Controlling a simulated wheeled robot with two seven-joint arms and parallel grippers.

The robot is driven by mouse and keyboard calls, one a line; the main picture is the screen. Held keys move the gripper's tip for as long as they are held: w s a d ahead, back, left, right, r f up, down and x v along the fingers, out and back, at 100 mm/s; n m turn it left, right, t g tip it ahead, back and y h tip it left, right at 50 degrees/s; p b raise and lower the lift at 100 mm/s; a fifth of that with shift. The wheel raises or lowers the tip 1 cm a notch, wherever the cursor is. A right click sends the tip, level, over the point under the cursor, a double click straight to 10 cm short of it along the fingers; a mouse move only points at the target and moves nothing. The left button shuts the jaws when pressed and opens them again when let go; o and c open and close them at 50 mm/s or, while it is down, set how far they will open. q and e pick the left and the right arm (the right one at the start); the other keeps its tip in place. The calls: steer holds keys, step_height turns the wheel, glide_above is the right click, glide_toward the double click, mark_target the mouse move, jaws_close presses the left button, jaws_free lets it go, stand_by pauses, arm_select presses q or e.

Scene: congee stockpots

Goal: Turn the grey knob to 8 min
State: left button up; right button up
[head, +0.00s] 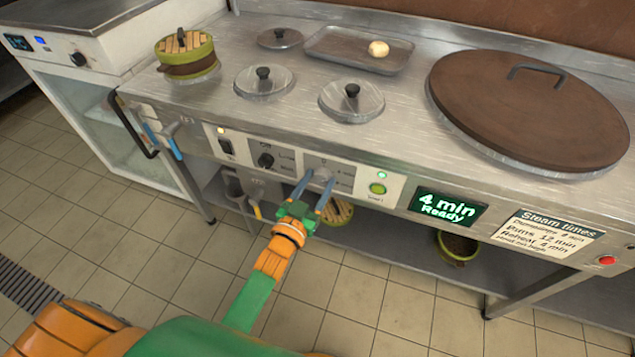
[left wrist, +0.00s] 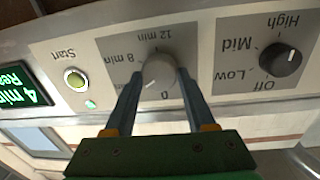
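The grey knob (head: 321,177) is on the front panel of the steel counter. In the left wrist view the knob (left wrist: 160,76) has a pale mark pointing to the lower left, away from the "8 min" label (left wrist: 118,57) and toward a spot partly hidden by a finger. "12 min" and "0" labels also show around it. My left gripper (head: 312,185) has its two fingers on either side of the knob; it also shows in the left wrist view (left wrist: 161,78), seemingly closed against the knob's sides. The display (head: 447,206) reads "4 min Ready". My right gripper is not in view.
A black knob (left wrist: 281,60) with Off, Low, Mid and High marks sits beside the grey one. The green Start button (head: 377,189) is on the other side. A steam times card (head: 547,232) is further right. Lidded pots and a large brown lid (head: 520,110) are on the counter top.

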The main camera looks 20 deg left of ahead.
arm_select(q)
jaws_close()
steer(key=shift+m+p, duration=0.45)
steer(key=shift+m, duration=0.75)
steer(key=m, duration=0.2)
steer(key=shift+d+m, duration=0.1)
steer(key=shift+m, duration=0.2)
steer(key=m, duration=0.3)
steer(key=shift+g+p, duration=0.3)
steer(key=shift+p, duration=0.05)
steer(key=shift+d+m+y, duration=0.1)
steer(key=shift+m+y, duration=0.2)
steer(key=shift+m, duration=1.3)
steer(key=shift+f, duration=0.1)
